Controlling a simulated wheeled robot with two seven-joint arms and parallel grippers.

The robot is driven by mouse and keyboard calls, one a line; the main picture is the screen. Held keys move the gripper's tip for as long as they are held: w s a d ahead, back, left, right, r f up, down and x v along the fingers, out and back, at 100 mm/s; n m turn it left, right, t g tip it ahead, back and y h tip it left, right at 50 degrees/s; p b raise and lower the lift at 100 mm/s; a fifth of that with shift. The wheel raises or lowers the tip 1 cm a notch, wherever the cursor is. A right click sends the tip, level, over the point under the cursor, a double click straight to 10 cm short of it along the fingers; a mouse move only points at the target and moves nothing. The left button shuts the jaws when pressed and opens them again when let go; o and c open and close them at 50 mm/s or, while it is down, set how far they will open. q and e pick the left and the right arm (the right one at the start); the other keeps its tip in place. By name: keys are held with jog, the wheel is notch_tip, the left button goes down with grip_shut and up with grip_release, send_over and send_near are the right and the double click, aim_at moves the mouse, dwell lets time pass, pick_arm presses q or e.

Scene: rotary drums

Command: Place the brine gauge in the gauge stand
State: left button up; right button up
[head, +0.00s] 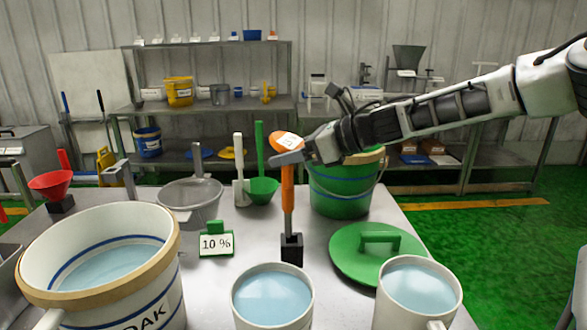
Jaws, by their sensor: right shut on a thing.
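The brine gauge (288,190) is an orange rod with a round orange head that has a white label. It stands about upright, and its darker lower end meets the top of a small black block, the gauge stand (291,250), on the table. I cannot tell how far the tip is inside the block. My right gripper (291,157) comes in from the right and is shut on the gauge just below its head, hiding part of it. My left gripper is not in view.
A large brine tub (35,245) stands at the left, with two white buckets (242,318) (385,315) in front. A green lid (350,262), a green bucket (338,200), a 10 % sign (216,243) and a strainer (190,205) surround the stand.

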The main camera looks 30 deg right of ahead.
aim_at(293, 169)
jog(key=shift+w+d+f, duration=0.1)
jog(key=shift+d+f, duration=0.05)
jog(key=shift+f, duration=0.05)
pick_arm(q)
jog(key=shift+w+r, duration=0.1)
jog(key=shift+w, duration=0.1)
pick_arm(e)
jog(key=shift+w+d+f, duration=0.1)
jog(key=shift+d+f, duration=0.05)
jog(key=shift+f, duration=0.75)
jog(key=shift+w+d+f, duration=0.1)
jog(key=shift+f, duration=0.8)
